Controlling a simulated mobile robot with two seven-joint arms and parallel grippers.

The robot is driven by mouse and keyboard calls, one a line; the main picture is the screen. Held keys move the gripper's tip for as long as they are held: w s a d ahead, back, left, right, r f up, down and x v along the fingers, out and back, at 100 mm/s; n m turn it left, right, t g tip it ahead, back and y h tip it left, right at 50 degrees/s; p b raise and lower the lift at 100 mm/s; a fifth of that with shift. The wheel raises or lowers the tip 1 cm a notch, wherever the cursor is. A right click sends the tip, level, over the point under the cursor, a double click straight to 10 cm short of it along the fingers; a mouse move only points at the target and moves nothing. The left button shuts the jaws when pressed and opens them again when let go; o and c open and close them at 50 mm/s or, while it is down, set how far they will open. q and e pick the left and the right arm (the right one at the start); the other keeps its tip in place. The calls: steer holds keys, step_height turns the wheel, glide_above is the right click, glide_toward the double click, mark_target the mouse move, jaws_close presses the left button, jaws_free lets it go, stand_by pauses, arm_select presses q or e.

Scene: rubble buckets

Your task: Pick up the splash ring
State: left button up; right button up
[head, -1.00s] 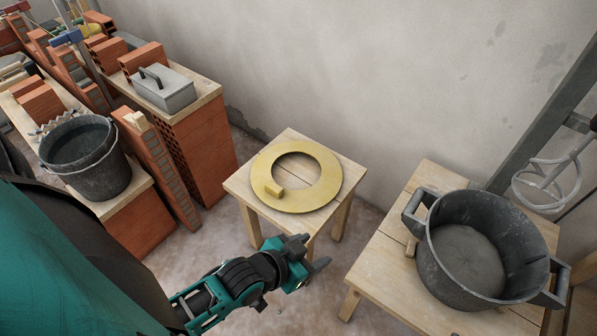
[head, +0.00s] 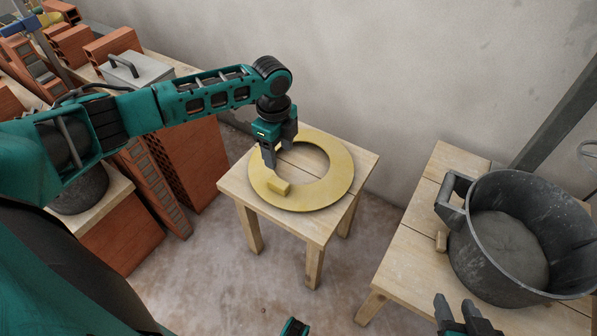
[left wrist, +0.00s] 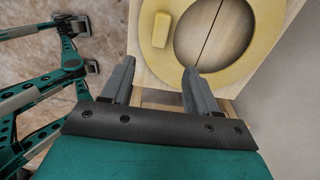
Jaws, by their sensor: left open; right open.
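The splash ring (head: 340,182) is a flat yellow ring with a small raised block (head: 279,187) on its front left part. It lies flat on a small wooden stool. My left gripper (head: 279,152) points down, open and empty, above the ring's left back part. In the left wrist view the open fingers (left wrist: 158,70) show at the near side of the ring (left wrist: 263,68), with the block (left wrist: 161,30) beyond them. I cannot tell the exact height of the fingers over the ring. My right gripper (head: 460,316) is open at the lower right, near the bucket table.
The stool (head: 315,232) stands near a grey wall. A black mortar bucket (head: 470,265) stands on a wooden table (head: 415,252) at right. Brick stacks (head: 195,165), a metal box (head: 136,72) and another bucket (head: 78,195) are at left. Floor in front of the stool is free.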

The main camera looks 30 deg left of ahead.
arm_select(q)
steer(key=b, duration=0.3)
glide_above(278, 181)
step_height(278, 181, down, 8)
steer(key=shift+s+d+r, duration=0.15)
steer(key=shift+r, duration=0.1)
step_height(278, 181, down, 5)
steer(key=shift+b, duration=1)
steer(key=shift+r, duration=0.1)
steer(key=shift+c, duration=0.4)
jaws_close()
